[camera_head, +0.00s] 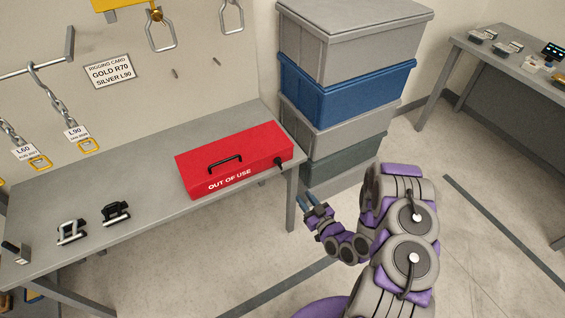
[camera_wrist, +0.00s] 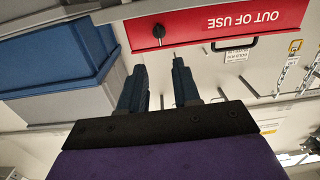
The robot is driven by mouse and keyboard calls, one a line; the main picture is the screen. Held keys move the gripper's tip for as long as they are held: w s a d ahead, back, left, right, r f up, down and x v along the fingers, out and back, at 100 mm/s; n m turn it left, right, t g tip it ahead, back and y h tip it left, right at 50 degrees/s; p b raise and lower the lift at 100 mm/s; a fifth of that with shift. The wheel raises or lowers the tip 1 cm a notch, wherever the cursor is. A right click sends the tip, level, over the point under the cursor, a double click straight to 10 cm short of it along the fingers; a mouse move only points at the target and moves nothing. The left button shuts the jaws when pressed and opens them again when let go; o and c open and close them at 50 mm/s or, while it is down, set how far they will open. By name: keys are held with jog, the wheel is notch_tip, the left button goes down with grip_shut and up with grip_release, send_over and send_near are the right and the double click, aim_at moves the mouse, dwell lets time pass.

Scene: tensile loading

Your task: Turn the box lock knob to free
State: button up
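The red box (camera_head: 232,160), marked OUT OF USE, lies closed on the grey workbench with a black handle on top. Its black lock knob (camera_head: 279,162) is on the right end of the box. In the wrist view the knob (camera_wrist: 158,32) shows on the red box (camera_wrist: 205,28), just beyond the fingers. My gripper (camera_head: 307,203) is off the bench's right end, below and to the right of the knob, apart from it. In the wrist view my gripper (camera_wrist: 160,80) has its two blue fingers spread with nothing between them.
Stacked grey and blue crates (camera_head: 345,80) stand behind and right of the bench (camera_head: 140,160). Two shackles (camera_head: 72,231) lie on the bench's left part. Chains with tags (camera_head: 75,132) hang on the wall by a rigging card (camera_head: 110,71). Another table (camera_head: 515,60) is at far right.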

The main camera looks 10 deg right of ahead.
jog(key=b, duration=0.4)
send_near(279, 163)
jog(key=x, duration=0.7)
jog(key=shift+w+f+t, duration=0.3)
jog(key=shift+w+t, duration=0.1)
jog(key=shift+w, duration=0.05)
jog(key=shift+c, duration=0.4)
grip_shut()
